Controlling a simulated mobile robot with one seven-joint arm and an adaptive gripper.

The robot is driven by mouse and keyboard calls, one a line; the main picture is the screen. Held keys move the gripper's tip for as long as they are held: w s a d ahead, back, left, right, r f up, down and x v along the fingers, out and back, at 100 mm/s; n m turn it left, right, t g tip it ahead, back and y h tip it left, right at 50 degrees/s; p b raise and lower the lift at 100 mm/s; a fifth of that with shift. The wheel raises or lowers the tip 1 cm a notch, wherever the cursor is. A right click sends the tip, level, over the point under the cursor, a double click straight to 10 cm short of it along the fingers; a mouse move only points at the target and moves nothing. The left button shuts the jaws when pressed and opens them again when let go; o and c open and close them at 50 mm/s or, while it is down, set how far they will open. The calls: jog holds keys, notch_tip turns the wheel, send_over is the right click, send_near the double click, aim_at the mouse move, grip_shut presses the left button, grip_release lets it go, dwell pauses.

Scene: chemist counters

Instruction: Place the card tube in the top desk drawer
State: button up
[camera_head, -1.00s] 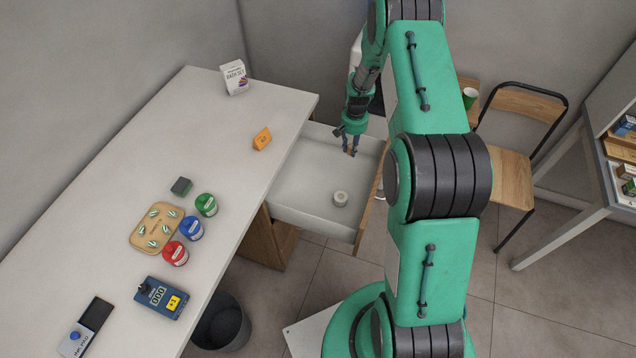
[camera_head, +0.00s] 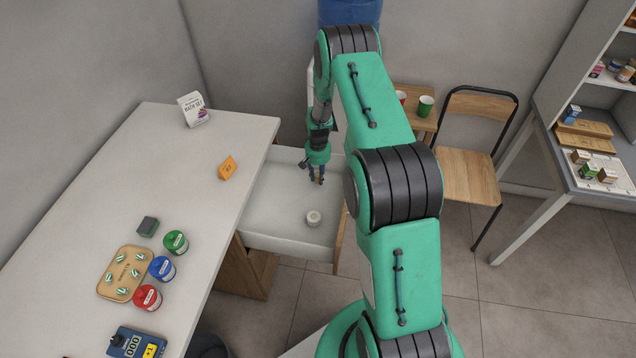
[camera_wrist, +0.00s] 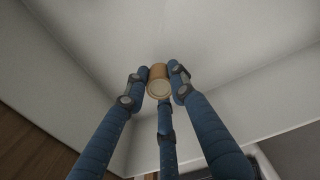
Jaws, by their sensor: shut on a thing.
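The card tube (camera_wrist: 158,88) is a short tan cylinder with a pale round end, seen between my gripper's fingertips in the wrist view. My gripper (camera_head: 317,181) is shut on it. Its blue fingers point down into the open top desk drawer (camera_head: 270,215), near the drawer's far right part. In the head view the tube is hidden or too small to make out. The wrist view shows the drawer's pale floor and walls around the fingers. I cannot tell whether the tube touches the floor.
A white roll (camera_head: 313,218) lies in the drawer, nearer than my gripper. The drawer floor left of it is clear. The desk (camera_head: 130,195) holds an orange card (camera_head: 228,168), coloured tubs, a tray and a white box. A chair (camera_head: 466,175) stands to the right.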

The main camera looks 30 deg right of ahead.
aim_at(318, 182)
jog(key=shift+f+b, duration=0.4)
jog(key=shift+f, duration=1.45)
jog(key=shift+f, duration=0.2)
jog(key=o, duration=0.7)
jog(key=shift+o, duration=0.2)
jog(key=shift+r, duration=0.15)
notch_tip(318, 182, up, 12)
jog(key=shift+r+p, duration=0.1)
jog(key=shift+p, duration=1.05)
